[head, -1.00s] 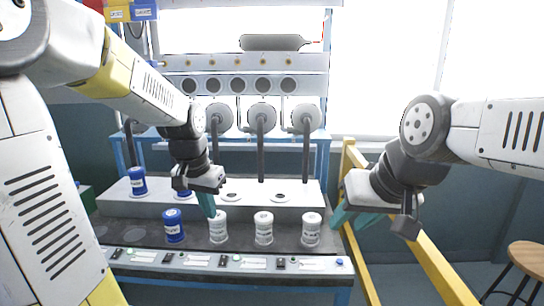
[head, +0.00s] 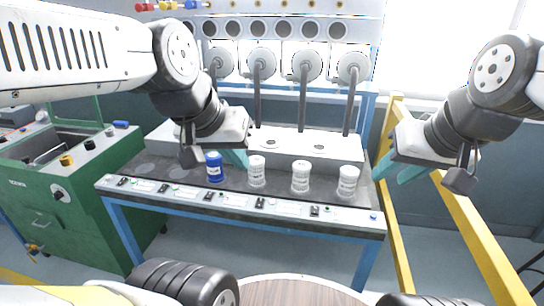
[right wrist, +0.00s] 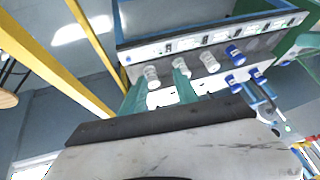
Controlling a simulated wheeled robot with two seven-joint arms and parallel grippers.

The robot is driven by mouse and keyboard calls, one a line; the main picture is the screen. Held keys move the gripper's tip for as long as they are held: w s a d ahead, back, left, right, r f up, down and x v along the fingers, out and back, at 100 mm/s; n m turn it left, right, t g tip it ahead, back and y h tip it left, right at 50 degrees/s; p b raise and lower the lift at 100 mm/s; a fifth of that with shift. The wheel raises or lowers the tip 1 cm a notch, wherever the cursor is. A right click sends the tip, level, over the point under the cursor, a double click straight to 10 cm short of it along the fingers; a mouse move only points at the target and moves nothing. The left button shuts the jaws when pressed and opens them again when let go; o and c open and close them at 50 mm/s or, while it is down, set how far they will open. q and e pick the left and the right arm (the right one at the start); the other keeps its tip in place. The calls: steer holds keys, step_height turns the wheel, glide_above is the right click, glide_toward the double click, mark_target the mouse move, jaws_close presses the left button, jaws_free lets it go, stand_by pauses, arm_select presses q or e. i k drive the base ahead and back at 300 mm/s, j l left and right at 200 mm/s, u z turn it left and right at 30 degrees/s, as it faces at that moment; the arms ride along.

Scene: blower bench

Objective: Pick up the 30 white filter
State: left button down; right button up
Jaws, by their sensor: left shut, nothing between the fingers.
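Three white filters (head: 257,170) (head: 300,176) (head: 347,181) stand upright in a row on the bench's dark strip. Their printing is too small to read, so I cannot tell which is the 30. They also show in the right wrist view (right wrist: 209,61). A blue filter (head: 214,166) stands left of them. My left gripper (head: 236,158) is shut and empty, its fingertips appearing between the blue filter and the leftmost white one. My right gripper (head: 398,166) is open and empty, right of the rightmost white filter. Its fingers also show in the right wrist view (right wrist: 158,80).
Two more blue filters (right wrist: 235,84) (right wrist: 258,75) show in the right wrist view. A yellow rail (head: 460,220) runs beside the bench on the right. A green machine (head: 60,190) stands at the left. A round wooden surface (head: 290,290) is at the bottom.

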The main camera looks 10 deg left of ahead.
mark_target(256, 171)
steer(key=i+u, duration=0.15)
steer(key=u, duration=0.2)
steer(key=i+u, duration=0.2)
steer(key=u, duration=0.15)
steer(key=i+u, duration=0.15)
steer(key=u, duration=0.2)
